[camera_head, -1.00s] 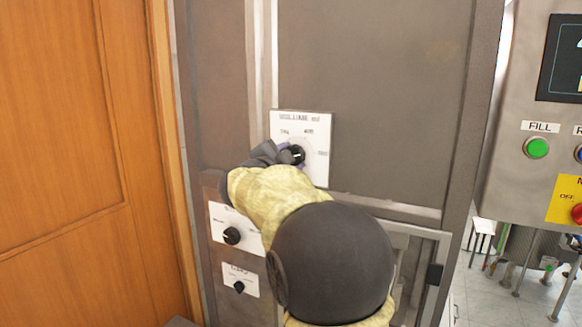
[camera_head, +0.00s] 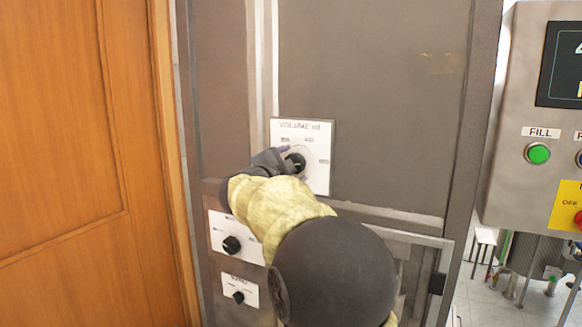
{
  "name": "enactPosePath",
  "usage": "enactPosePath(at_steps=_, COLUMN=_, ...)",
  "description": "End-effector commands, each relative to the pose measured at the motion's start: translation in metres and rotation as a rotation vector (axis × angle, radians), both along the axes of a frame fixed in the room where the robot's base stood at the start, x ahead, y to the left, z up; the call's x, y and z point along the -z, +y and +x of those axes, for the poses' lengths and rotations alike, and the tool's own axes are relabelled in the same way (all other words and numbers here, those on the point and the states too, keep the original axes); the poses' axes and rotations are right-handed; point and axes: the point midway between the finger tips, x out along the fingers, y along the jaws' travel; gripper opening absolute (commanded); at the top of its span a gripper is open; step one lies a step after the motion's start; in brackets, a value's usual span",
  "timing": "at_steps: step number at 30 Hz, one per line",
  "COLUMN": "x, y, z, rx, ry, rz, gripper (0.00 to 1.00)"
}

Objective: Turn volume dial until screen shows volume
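The volume dial (camera_head: 298,162) is a black knob on a white plate (camera_head: 316,132) marked "VOLUME ml", fixed to a grey metal cabinet. My gripper (camera_head: 288,158) is at the dial's left side, with its dark fingers against or around the knob. The fingers are small and partly hidden by my own wrist, so I cannot tell how far they are closed. The screen (camera_head: 562,62) is a dark display at the upper right edge. It is cut off by the frame, and only parts of its characters show.
Two more black knobs, an upper one (camera_head: 231,245) and a lower one (camera_head: 238,297), sit on white plates below left. A green FILL button (camera_head: 537,153) and a partly cut-off red button on a yellow plate (camera_head: 567,200) are on the right panel. A wooden door (camera_head: 60,140) stands at left.

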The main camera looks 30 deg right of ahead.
Motion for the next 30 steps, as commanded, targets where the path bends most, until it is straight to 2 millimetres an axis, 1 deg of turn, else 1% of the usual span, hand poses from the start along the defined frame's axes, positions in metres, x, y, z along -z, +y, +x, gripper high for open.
enactPosePath(at_steps=6, x=0.000, y=0.001, z=-0.001, rx=-0.001, ry=-0.001, rz=-0.001, gripper=0.68)
enactPosePath(at_steps=11, x=0.001, y=0.011, z=-0.009, rx=-0.002, ry=-0.002, rz=-0.001, gripper=0.68)
enactPosePath(at_steps=14, x=0.002, y=0.024, z=-0.018, rx=-0.002, ry=-0.004, rz=0.000, gripper=0.68)
enactPosePath(at_steps=30, x=0.003, y=0.109, z=-0.084, rx=-0.004, ry=-0.001, rz=0.001, gripper=0.68)
